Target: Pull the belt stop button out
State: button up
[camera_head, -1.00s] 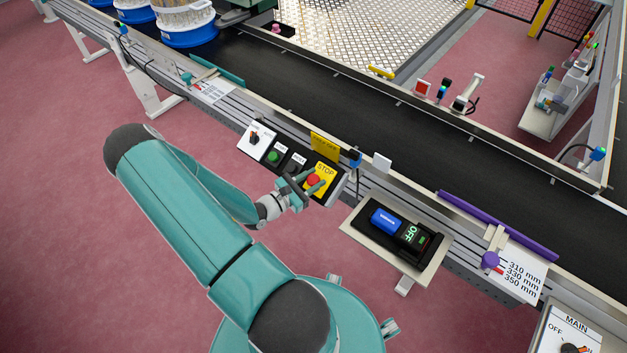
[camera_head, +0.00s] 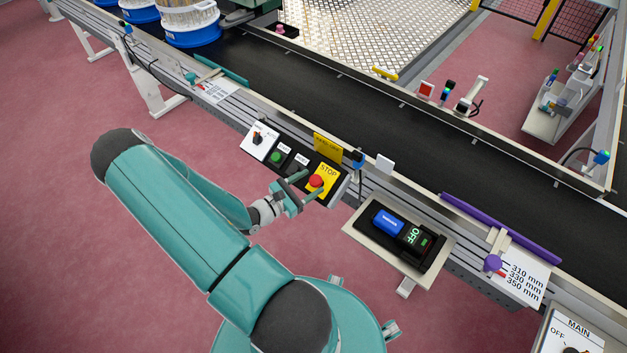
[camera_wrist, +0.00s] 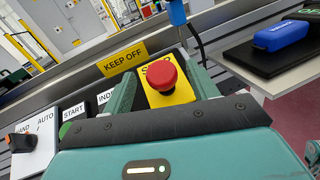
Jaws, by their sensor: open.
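The red mushroom-shaped STOP button (camera_head: 316,181) stands on a yellow plate (camera_head: 327,178) at the right end of the control panel. In the wrist view the red button (camera_wrist: 162,75) shows clearly, with its yellow plate (camera_wrist: 178,96) below and around it. My gripper (camera_head: 305,187) is open in front of the button, one finger toward each side of it. In the wrist view my gripper (camera_wrist: 160,88) has the button framed between its fingers, and nothing is held. Whether the fingers reach alongside the button cap or stop short of it, I cannot tell.
A green START button (camera_head: 276,157) and a selector switch (camera_head: 257,138) sit left on the panel. A yellow KEEP OFF sign (camera_head: 327,147) stands behind. A tray with a blue device (camera_head: 387,222) is to the right, and the black belt (camera_head: 420,130) runs behind.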

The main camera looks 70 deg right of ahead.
jog(key=v, duration=1.1)
jog(key=shift+w+a, duration=0.1)
jog(key=shift+a, duration=0.05)
jog(key=w+a+r+m+t+y, duration=0.3)
jog(key=w+a+r+m+y, duration=0.15)
jog(key=a+r, duration=0.4)
jog(key=w+a+r+m+t+y, duration=0.35)
jog(key=w+a+r+y, duration=0.2)
jog(key=a+r, duration=0.3)
jog(key=a+r+m+t+y, duration=0.1)
jog(key=a+r+t+y, duration=0.3)
jog(key=a+r+t, duration=0.5)
jog(key=a+r, duration=0.8)
jog(key=r, duration=0.2)
jog(key=shift+s+r+t+y, duration=0.15)
jog(key=shift+s+t+y, duration=0.15)
jog(key=shift+t, duration=0.05)
